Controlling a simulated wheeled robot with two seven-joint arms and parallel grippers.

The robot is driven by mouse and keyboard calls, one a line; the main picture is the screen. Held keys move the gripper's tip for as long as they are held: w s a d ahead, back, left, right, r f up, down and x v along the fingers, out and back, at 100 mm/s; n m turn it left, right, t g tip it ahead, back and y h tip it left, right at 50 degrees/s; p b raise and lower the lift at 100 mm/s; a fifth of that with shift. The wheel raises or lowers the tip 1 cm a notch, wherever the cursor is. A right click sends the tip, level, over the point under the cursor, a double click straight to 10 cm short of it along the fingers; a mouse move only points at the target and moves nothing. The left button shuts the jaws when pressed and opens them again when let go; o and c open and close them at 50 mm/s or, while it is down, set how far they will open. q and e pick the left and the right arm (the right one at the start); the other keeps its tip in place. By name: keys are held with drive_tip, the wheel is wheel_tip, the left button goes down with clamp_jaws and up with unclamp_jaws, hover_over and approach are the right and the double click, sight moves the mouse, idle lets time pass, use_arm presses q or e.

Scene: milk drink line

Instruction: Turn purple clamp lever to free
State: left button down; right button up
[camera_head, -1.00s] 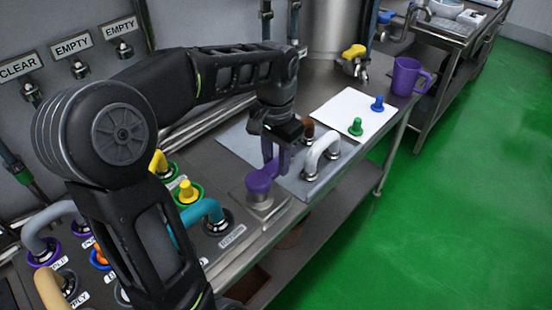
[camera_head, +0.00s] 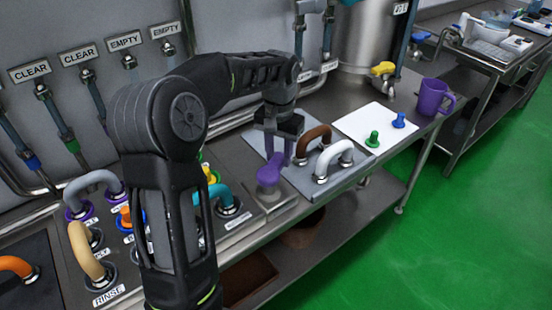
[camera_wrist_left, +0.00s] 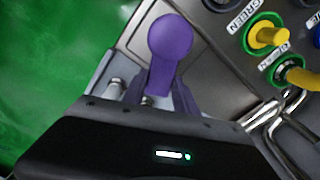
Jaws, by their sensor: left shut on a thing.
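The purple clamp lever (camera_head: 269,174) stands on a square metal block at the front edge of the bench, with its rounded end toward the front. My left gripper (camera_head: 279,152) reaches down over it from behind. In the left wrist view, the lever's round end and bar (camera_wrist_left: 171,42) lie between the two purplish fingers of my left gripper (camera_wrist_left: 160,92), which is shut on the bar. The far end of the bar is hidden by the gripper body. My right gripper is not in view.
A brown handle (camera_head: 314,142) and a white handle (camera_head: 335,156) stand close to the right of the gripper. A teal handle (camera_head: 222,196) is on the left. A white mat (camera_head: 357,122) with two pegs and a purple mug (camera_head: 432,98) are farther right.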

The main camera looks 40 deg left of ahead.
use_arm(q)
drive_tip(key=n, duration=0.1)
drive_tip(key=a+n, duration=0.1)
drive_tip(key=n, duration=0.1)
drive_tip(key=shift+s+a+n, duration=0.25)
drive_tip(key=shift+a+n, duration=0.15)
drive_tip(key=n, duration=0.1)
drive_tip(key=a+n, duration=0.1)
drive_tip(key=shift+s+n, duration=0.3)
drive_tip(key=shift+s, duration=0.1)
drive_tip(key=n, duration=0.1)
drive_tip(key=s+a+n, duration=0.1)
drive_tip(key=shift+n, duration=0.4)
drive_tip(key=shift+s+a+n, duration=0.25)
drive_tip(key=shift+s+n, duration=0.2)
drive_tip(key=shift+n, duration=0.45)
drive_tip(key=shift+s+a+n, duration=0.2)
drive_tip(key=shift+s+n, duration=0.2)
drive_tip(key=shift+n, duration=0.5)
drive_tip(key=c, duration=1)
unclamp_jaws()
drive_tip(key=shift+s, duration=0.1)
drive_tip(key=shift+o, duration=0.2)
